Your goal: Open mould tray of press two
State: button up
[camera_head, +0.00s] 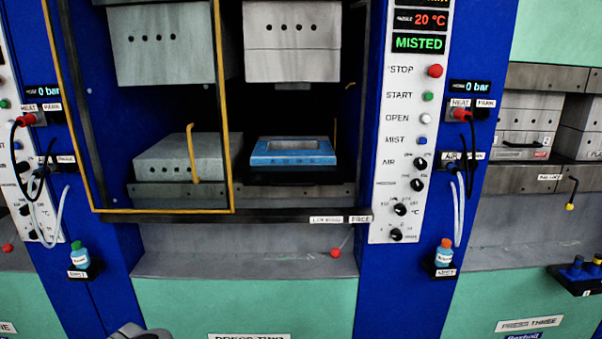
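Press two stands in the middle, its name label (249,336) cut off by the bottom edge. In its right-hand bay a blue mould (292,153) with a shallow grey recess on top sits on a dark tray or plate (293,177). A grey upper block (292,40) hangs above it with a clear gap. I cannot tell which part is the tray's handle. A red ball knob (336,253) shows below the bay. A rounded grey part at the bottom edge seems to be my arm; my gripper's fingers do not show.
A yellow-edged guard frame (232,120) covers the left bay, leaving the right bay uncovered. A dark rail (270,217) crosses below. The control panel (397,150) reads MISTED. Spray bottles (445,252) (79,254) sit on side brackets. Press three (530,110) is at right.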

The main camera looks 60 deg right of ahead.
aim_at(275, 161)
jog(key=z, duration=0.6)
jog(key=i, duration=0.15)
jog(key=z, duration=0.8)
jog(key=k, duration=0.65)
jog(key=u, duration=1)
jog(key=i, duration=1.5)
jog(key=z, duration=0.95)
jog(key=i, duration=0.4)
jog(key=z, duration=0.45)
